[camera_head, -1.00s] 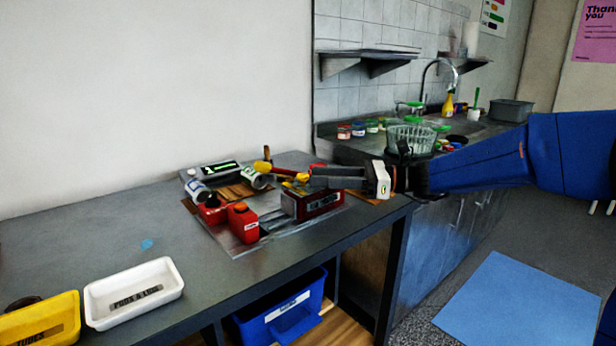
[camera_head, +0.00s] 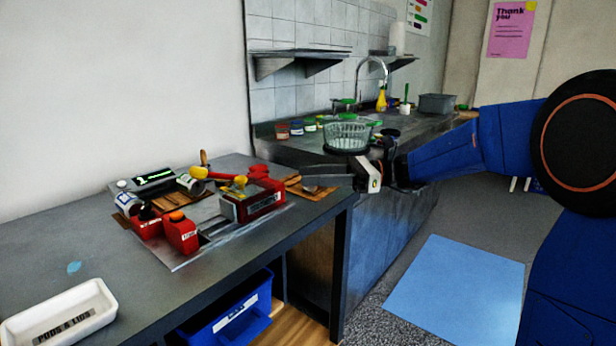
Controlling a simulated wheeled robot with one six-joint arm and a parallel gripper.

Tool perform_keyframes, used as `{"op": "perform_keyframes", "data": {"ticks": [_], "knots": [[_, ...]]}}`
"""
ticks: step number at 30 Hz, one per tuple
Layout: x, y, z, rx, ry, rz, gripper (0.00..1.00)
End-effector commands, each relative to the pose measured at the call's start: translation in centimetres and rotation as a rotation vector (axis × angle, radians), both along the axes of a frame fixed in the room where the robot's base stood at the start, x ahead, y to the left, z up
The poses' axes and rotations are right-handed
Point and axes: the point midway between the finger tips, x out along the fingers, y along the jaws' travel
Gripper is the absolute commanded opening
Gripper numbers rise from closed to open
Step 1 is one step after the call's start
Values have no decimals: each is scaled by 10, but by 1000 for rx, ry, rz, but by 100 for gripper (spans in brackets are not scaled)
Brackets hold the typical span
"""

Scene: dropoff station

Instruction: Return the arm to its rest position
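My gripper (camera_head: 302,170) is at the end of my blue arm, which reaches in from the right. It points left over the right end of the grey table (camera_head: 110,235), just right of the red box (camera_head: 254,200). Its fingers are seen nearly edge-on, so any gap between them is unclear. I see nothing clearly held in it.
A tray with red containers (camera_head: 180,232), cans (camera_head: 190,184) and a yellow-and-red tool (camera_head: 222,174) is left of my gripper. Behind are a basket (camera_head: 347,136) and sink counter (camera_head: 290,143). A blue bin (camera_head: 228,312) stands below. The floor by the blue mat (camera_head: 455,290) is clear.

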Motion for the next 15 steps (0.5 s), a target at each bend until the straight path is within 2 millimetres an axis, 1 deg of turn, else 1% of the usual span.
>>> {"op": "perform_keyframes", "data": {"ticks": [5, 8, 11, 14, 15], "knots": [[0, 0, 0, 0, 0, 0, 40], [-6, 0, -1, -16, -15, 1, 40], [-23, -1, -8, -71, -67, 9, 40], [-52, -5, -20, -166, -158, 24, 40], [-65, -8, -27, -211, -202, 34, 40]]}}
